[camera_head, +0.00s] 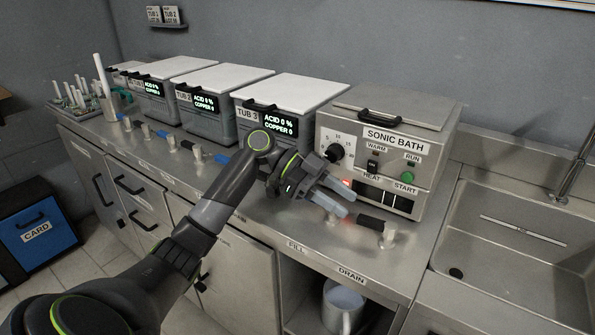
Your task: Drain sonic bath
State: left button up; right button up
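The sonic bath (427,160) is a steel box with a closed lid (390,105), a dial, a warm switch, a green run light and heat and start labels. On the counter edge in front of it is a valve with a black handle (370,223) and a metal body (389,236), above the DRAIN label (352,275). The FILL label (297,247) is to its left; any valve above it is mostly hidden by my gripper. My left gripper (347,202) is open and empty, with its fingers apart, in front of the bath's lower left, up-left of the black handle. My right gripper is out of view.
Several lidded tubs (293,92) stand left of the bath, with blue- and black-handled valves along the counter edge. A sink (515,240) lies to the right. A pale container (343,305) sits on the open shelf below the DRAIN label.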

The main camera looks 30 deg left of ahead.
pick_arm(q)
jog(key=b+v, duration=0.1)
jog(key=v, duration=1.1)
